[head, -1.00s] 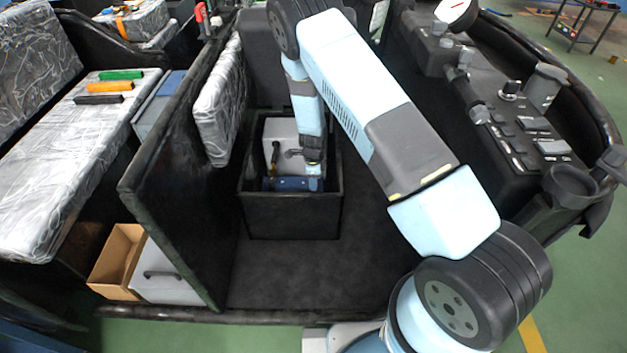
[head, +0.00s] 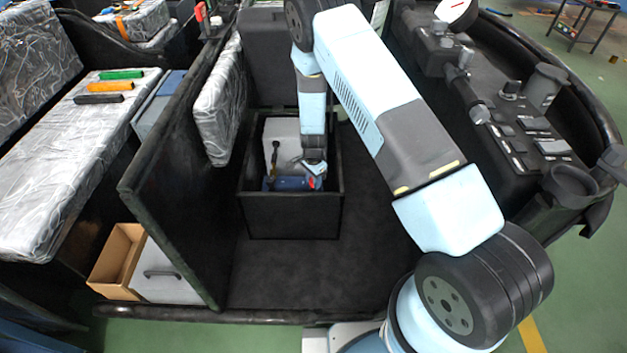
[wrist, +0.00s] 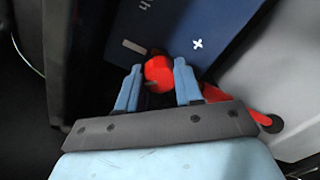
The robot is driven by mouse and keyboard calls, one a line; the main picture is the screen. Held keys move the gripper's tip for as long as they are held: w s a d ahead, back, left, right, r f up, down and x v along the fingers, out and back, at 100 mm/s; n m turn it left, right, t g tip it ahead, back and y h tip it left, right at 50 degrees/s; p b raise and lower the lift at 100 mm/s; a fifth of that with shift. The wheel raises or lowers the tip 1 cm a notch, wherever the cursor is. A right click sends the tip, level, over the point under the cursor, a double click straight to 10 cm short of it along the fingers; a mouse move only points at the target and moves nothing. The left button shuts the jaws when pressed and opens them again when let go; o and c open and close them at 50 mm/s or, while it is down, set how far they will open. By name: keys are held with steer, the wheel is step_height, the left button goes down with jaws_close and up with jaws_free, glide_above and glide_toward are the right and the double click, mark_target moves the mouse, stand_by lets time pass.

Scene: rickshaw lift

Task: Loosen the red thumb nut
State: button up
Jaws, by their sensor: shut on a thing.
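The red thumb nut (wrist: 158,76) sits near a dark blue block (wrist: 190,25) with white plus and minus marks. In the wrist view the light blue fingers of my gripper (wrist: 158,68) stand on either side of the nut and are shut on it. In the head view my gripper (head: 314,170) reaches down into a black open box, at the right end of the blue block (head: 284,184). A small bit of red shows beside it; the nut itself is hard to make out there.
The black box (head: 290,222) has walls close around my gripper. A red strip (wrist: 235,104) runs to the right of the fingers over a grey surface. A tall black panel (head: 175,190) stands left of the box. The dark floor in front is clear.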

steer(key=n, duration=0.4)
steer(key=shift+w+n, duration=0.1)
steer(key=shift+n, duration=0.2)
steer(key=n, duration=0.4)
steer(key=shift+n, duration=0.3)
steer(key=n, duration=0.4)
steer(key=shift+n, duration=2.5)
steer(key=shift+r, duration=0.1)
steer(key=o, duration=1)
steer(key=shift+o, duration=0.2)
